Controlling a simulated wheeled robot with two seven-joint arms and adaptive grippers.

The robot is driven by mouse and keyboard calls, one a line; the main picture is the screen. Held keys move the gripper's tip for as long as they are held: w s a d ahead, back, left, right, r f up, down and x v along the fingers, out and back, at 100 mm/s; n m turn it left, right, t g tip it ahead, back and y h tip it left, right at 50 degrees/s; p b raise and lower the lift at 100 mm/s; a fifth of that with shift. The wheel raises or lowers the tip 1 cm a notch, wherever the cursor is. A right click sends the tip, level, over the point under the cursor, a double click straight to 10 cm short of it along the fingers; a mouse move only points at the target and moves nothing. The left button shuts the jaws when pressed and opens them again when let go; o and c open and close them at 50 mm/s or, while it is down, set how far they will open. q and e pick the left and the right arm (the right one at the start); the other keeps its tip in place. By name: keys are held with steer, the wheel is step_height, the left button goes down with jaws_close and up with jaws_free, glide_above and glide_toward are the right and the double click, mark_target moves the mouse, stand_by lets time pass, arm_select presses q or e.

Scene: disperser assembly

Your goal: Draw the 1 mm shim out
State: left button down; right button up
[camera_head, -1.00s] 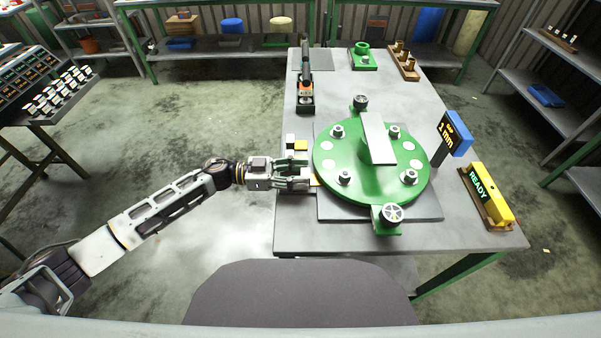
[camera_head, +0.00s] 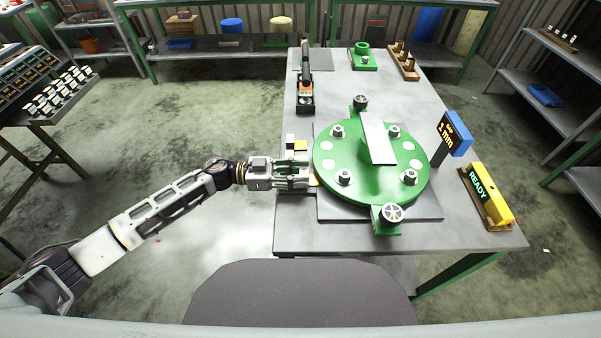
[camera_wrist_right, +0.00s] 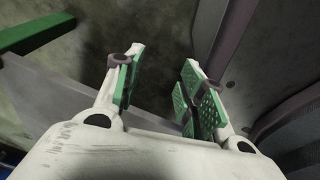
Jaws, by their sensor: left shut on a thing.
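The green round disperser plate (camera_head: 345,160) lies on a grey base plate (camera_head: 425,207) on the table. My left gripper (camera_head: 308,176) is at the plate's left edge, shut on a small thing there. The 1 mm shim (camera_head: 315,181) shows only as a thin yellowish edge at the fingertips, beside the green plate; the rest of it is hidden. A blue sign reading "GAP 1 mm" (camera_head: 458,135) stands to the right of the plate. My right gripper (camera_wrist_right: 158,90) shows only in the right wrist view, its padded fingers apart with nothing between them.
A small block with a yellow top (camera_head: 300,145) sits just behind the left gripper. Green clamps with a round knob (camera_head: 392,213) stand at the plate's front and back. A yellow READY block (camera_head: 487,193) is at the right. A black and orange tool (camera_head: 305,92) stands at the back left.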

mark_target(282, 174)
arm_select(q)
steer(key=a+p, duration=0.1)
steer(key=a, duration=0.3)
steer(key=shift+a, duration=0.25)
steer(key=c, duration=1.3)
jaws_free()
steer(key=shift+o, duration=0.3)
steer(key=shift+a, duration=0.15)
arm_select(e)
steer(key=shift+s+d, duration=0.75)
steer(key=shift+s, duration=0.1)
arm_select(q)
steer(key=a, duration=1.2)
arm_select(e)
steer(key=shift+s+f, duration=0.1)
